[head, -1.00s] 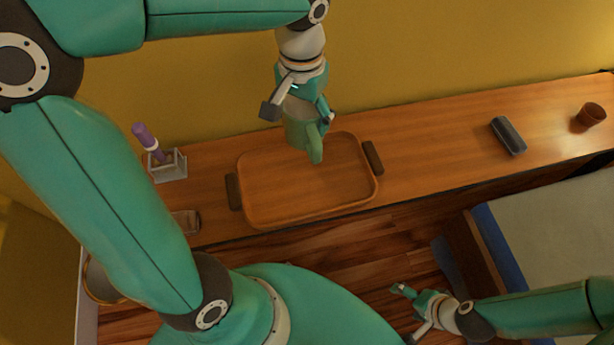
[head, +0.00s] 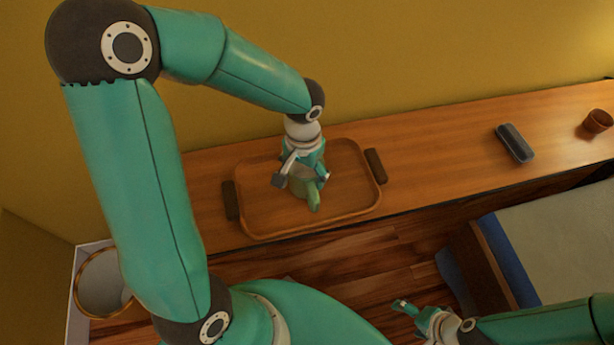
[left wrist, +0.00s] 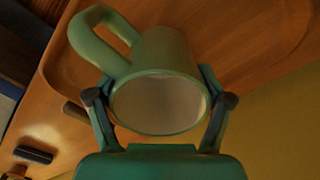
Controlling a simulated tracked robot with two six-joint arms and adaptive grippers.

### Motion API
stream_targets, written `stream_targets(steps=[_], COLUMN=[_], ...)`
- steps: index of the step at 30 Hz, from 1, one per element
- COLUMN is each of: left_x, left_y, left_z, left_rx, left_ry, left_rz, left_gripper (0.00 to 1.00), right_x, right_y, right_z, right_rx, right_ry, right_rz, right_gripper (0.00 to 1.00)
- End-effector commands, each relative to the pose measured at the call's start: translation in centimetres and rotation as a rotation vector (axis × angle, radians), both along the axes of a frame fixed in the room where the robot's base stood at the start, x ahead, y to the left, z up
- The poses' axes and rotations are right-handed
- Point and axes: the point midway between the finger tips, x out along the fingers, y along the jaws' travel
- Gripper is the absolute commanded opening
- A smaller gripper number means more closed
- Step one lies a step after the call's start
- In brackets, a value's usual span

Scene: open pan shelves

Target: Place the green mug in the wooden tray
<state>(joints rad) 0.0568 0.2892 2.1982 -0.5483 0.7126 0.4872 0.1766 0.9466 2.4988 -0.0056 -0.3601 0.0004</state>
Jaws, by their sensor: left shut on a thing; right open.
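The green mug (head: 301,187) is held by my left gripper (head: 302,177) over the middle of the wooden tray in the head view. In the left wrist view the mug (left wrist: 165,60) shows its open rim towards the camera, with its handle at the upper left. The fingers of my left gripper (left wrist: 160,108) are shut on either side of the rim. The wooden tray (head: 262,227) lies on the wooden counter and has two dark handles. I cannot tell whether the mug's base touches the tray. My right gripper (head: 418,316) is open and empty, low at the lower right.
A dark oblong case (head: 515,143) and a small brown pot (head: 597,121) stand on the counter (head: 440,150) to the right, well away from the tray. A yellow wall rises behind. A white round container (head: 103,282) is at the lower left.

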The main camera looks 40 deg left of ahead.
Motion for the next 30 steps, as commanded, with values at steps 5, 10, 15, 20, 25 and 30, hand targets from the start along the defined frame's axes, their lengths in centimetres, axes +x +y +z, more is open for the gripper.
stream_targets(steps=[5, 10, 15, 20, 25, 30], left_x=[0.03, 0.03, 0.0, -0.01, -0.02, -0.02], left_y=[0.04, 0.05, 0.05, 0.06, 0.06, 0.07], left_z=[-1.04, -0.99, -1.22, -1.2, -1.2, -0.91], left_rx=[0.0, 0.0, 0.0, 0.0, 0.0, 0.0], left_ry=[-0.002, -0.002, -0.001, -0.001, -0.001, -0.001], left_rz=[0.0, 0.001, 0.0, 0.001, 0.001, 0.001], left_gripper=[0.3, 0.3, 0.85, 1.0, 1.0, 1.0], right_x=[0.0, 0.0, 0.0, 0.0, 0.0, 0.0], right_y=[0.0, 0.0, 0.0, 0.0, 0.0, 0.0], right_z=[-0.27, -0.24, -0.5, -0.48, -0.48, -0.17], right_rx=[0.0, 0.0, 0.0, 0.0, 0.0, 0.0], right_ry=[0.0, 0.0, 0.0, 0.0, 0.0, 0.0], right_rz=[0.0, 0.0, 0.0, 0.0, 0.0, 0.0], right_gripper=[0.81, 0.81, 0.81, 0.81, 0.81, 0.81])
